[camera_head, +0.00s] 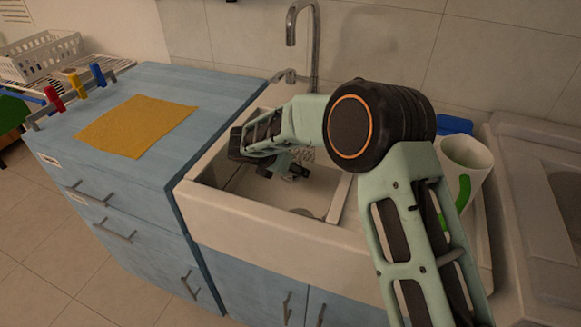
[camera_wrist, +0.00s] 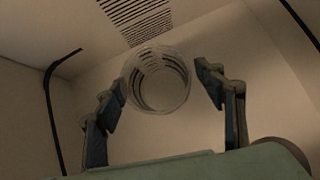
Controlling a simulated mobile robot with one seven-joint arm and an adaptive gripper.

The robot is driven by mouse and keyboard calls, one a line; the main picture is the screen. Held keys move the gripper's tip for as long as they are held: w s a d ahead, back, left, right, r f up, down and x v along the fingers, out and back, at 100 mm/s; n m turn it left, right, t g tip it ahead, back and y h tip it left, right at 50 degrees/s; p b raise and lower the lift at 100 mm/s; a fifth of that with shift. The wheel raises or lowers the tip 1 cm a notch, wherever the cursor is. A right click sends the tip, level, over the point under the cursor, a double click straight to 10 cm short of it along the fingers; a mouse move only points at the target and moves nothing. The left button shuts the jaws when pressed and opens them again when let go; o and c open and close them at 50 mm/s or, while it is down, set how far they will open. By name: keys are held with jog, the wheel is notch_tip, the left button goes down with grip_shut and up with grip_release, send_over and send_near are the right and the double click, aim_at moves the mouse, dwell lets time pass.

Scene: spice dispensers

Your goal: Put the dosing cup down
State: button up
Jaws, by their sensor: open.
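A clear round cup with dark ring marks (camera_wrist: 158,80), which looks like the dosing cup, shows between and just beyond the fingertips in the wrist view. My gripper (camera_wrist: 165,88) is open, with one finger on each side of it. The left finger looks very close to the cup's edge; I cannot tell whether it touches. In the head view my gripper (camera_head: 290,172) is low over the white sink (camera_head: 262,212), partly hidden behind my arm. I cannot make out the cup clearly there, nor what it rests on.
A tap (camera_head: 291,30) rises behind the sink. A blue cabinet (camera_head: 160,90) with an orange cloth (camera_head: 136,125) stands left, with coloured clips (camera_head: 74,85) at its edge. A white and green container (camera_head: 465,165) stands right of my arm. Pale sink walls surround the gripper.

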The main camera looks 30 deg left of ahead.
jog(key=shift+r, duration=0.15)
jog(key=shift+s+r, duration=0.1)
jog(key=shift+r, duration=0.2)
jog(key=p+v, duration=0.1)
jog(key=v, duration=1)
jog(key=shift+s+p, duration=0.25)
jog(key=shift+p, duration=0.1)
jog(key=shift+r, duration=0.1)
